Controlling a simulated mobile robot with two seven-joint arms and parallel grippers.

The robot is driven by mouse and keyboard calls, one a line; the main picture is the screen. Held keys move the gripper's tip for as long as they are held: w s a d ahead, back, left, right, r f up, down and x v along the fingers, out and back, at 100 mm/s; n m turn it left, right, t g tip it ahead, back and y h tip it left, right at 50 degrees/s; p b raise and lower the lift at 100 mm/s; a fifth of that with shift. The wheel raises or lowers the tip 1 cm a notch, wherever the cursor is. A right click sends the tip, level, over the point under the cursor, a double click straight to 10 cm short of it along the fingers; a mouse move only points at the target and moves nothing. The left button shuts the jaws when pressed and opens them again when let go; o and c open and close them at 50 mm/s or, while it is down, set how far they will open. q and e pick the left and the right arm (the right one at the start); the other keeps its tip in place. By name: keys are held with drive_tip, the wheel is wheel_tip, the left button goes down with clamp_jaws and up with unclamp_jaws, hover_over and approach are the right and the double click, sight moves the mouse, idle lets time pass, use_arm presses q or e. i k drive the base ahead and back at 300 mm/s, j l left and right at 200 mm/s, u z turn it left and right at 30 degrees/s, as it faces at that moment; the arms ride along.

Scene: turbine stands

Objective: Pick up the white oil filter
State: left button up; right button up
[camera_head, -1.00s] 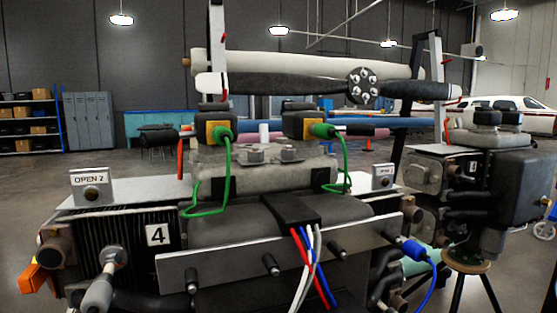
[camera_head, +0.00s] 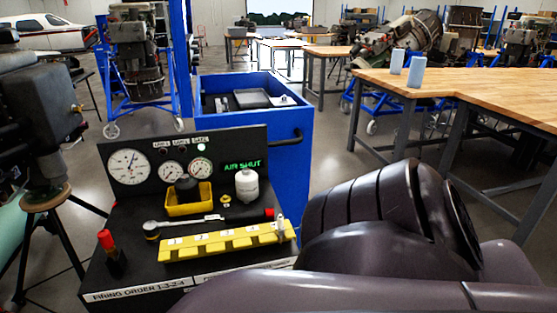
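The white oil filter (camera_head: 246,184) stands upright on the black bench top (camera_head: 130,222), right of a small yellow tray (camera_head: 188,200) and in front of the gauge panel. It looks like a small rounded white canister. Nothing is touching it from above. Dark links of my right arm fill the lower right, to the right of and nearer than the filter. Neither gripper shows in the view.
A gauge panel (camera_head: 185,162) rises behind the filter. A ratchet (camera_head: 185,224), a yellow numbered rack (camera_head: 225,241) and a red-capped bottle (camera_head: 110,252) share the bench top. A blue cart (camera_head: 290,135) stands behind. Wooden tables (camera_head: 455,82) are at right.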

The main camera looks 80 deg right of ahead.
sight(246, 181)
drive_tip(key=z, duration=2.1)
drive_tip(key=i+l, duration=0.1)
drive_tip(key=l, duration=0.5)
drive_tip(key=i+l+u, duration=0.1)
drive_tip(key=l, duration=0.5)
drive_tip(key=i+l, duration=0.15)
drive_tip(key=l, duration=0.45)
drive_tip(key=u, duration=0.05)
